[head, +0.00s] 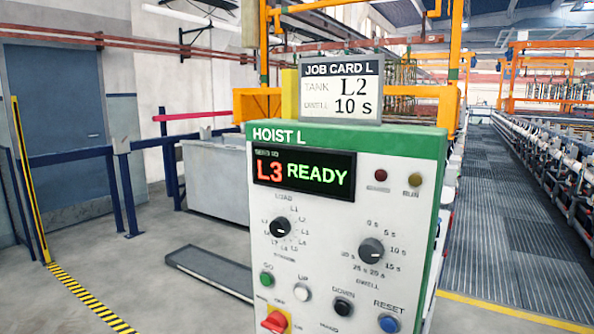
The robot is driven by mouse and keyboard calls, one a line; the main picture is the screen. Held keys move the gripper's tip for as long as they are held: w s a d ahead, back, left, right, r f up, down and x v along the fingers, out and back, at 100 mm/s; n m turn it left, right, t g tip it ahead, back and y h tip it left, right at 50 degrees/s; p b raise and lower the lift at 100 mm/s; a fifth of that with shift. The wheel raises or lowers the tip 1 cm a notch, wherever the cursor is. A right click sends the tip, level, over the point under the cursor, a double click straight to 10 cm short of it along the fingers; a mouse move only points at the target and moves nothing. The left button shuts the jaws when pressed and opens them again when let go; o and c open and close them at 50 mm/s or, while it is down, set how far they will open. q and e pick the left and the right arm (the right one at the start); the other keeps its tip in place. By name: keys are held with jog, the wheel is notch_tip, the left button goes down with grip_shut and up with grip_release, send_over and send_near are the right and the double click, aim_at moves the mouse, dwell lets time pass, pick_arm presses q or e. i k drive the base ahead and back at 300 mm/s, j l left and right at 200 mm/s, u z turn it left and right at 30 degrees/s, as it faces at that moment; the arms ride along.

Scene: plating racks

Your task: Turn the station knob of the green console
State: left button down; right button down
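The green console, labelled HOIST L (345,137), stands in the middle of the head view with a white front panel and a green top and edge. Its station knob (280,227) is black and sits at the panel's left, ringed by LOAD and L-number labels; its pointer is too small to read surely. The display (304,174) above it reads L3 in red and READY in green. A job card (340,88) on top reads TANK L2, DWELL 10 s. Neither of my grippers is in view.
A dwell knob (371,249) sits right of the station knob. Below are a green GO button (267,280), a white UP button (302,292), a black DOWN button (343,307), a blue RESET button (389,323) and a red switch (275,322). Floor left of the console is mostly clear.

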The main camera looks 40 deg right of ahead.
aim_at(280, 228)
jog(key=z, duration=1.25)
